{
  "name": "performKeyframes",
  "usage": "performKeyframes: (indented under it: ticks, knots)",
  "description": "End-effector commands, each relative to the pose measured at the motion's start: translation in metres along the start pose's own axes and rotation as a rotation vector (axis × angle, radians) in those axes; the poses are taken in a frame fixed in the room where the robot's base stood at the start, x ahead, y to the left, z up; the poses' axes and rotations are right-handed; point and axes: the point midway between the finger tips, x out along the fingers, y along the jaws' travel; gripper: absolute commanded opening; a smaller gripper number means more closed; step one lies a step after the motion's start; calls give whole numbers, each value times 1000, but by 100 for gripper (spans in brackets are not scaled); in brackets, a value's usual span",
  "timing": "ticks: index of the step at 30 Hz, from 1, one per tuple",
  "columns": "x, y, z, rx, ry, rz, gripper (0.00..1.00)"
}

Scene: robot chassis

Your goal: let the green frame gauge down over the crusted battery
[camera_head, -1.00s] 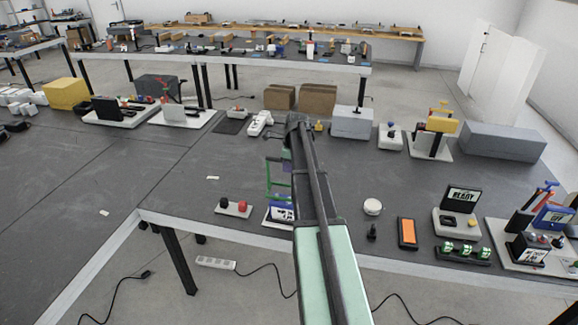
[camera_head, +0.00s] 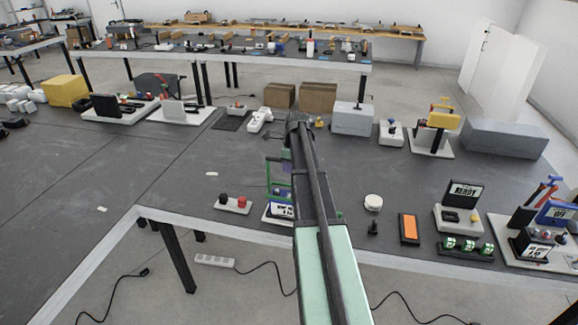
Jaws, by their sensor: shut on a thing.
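The green frame gauge (camera_head: 279,183) hangs at the left side of my arm, a thin open frame. My gripper (camera_head: 287,160) is small, dark and mostly hidden behind my arm link. It is shut on the green frame. A white and blue block (camera_head: 281,210), which looks like the battery, stands on the dark table just below the frame, near the front edge. My arm covers its right side. Crust on it is too small to make out. The frame's lower end overlaps the block's top in the picture. I cannot tell whether they touch.
To the right are a white round puck (camera_head: 373,202), a small black knob (camera_head: 373,228) and an orange-faced device (camera_head: 409,229). The table (camera_head: 180,165) is mostly clear further left.

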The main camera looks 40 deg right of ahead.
Motion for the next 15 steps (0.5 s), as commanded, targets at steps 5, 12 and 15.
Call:
performKeyframes:
  ticks: [5, 12, 15]
  knots:
    - [6, 0, -1, 0, 0, 0, 0]
    - [12, 0, -2, 0, 0, 0, 0]
    - [14, 0, -2, 0, 0, 0, 0]
